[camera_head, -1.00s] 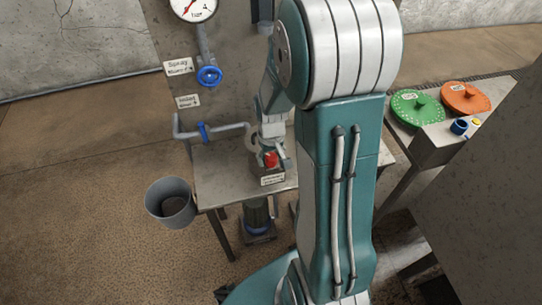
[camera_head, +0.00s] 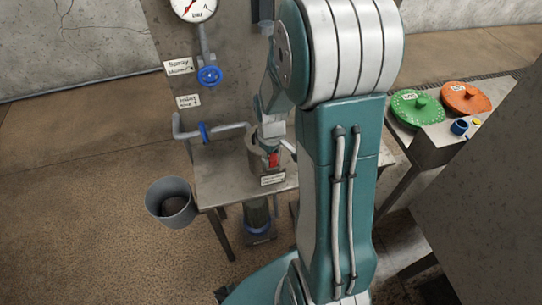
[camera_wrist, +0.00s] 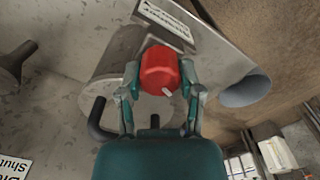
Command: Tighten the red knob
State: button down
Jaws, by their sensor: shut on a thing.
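The red knob (camera_wrist: 159,70) sits between my gripper's two fingers in the wrist view, with a small pale pointer on its side. My gripper (camera_wrist: 161,88) is shut on it, one finger on each side. In the head view the red knob (camera_head: 274,160) shows as a small patch on the front of a grey fitting on the metal table. My gripper (camera_head: 268,147) is at that fitting, partly hidden behind my own arm. The knob's base is hidden by the fingers.
A labelled plate (camera_head: 272,180) is at the table's (camera_head: 215,185) front edge. Blue valves (camera_head: 210,76) and a gauge (camera_head: 194,8) are on the wall panel. A grey bucket (camera_head: 171,203) stands at left. Green (camera_head: 417,108) and orange (camera_head: 466,98) discs lie on a bench at right.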

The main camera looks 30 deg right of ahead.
aim_at(271, 156)
jog(key=shift+s, duration=0.1)
jog(key=shift+c, duration=1.3)
grip_release()
notch_tip(271, 156, up, 12)
jog(key=shift+f, duration=0.1)
